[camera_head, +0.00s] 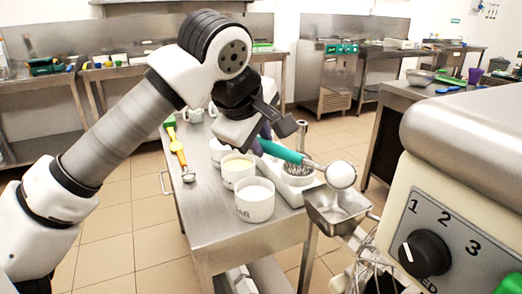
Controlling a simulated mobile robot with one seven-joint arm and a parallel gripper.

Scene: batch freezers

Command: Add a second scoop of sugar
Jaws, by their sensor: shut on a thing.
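My gripper (266,136) is shut on the teal handle of a scoop (284,153), over the steel cart. The scoop's round bowl points to the right and looks filled with white sugar (342,175). It is above a square steel hopper (334,222) beside the mixer; how far above is hard to tell. A white tub (255,207) with lettering ending in "AR" stands at the cart's front and holds white contents. The gripper's fingertips are partly hidden by my wrist.
The steel cart (212,232) also carries a tub with pale yellow contents (238,182), a white tray (294,196) with a whisk and a yellow-green spoon (177,150). The large mixer (450,215) with a dial fills the right foreground. Tiled floor lies open to the left.

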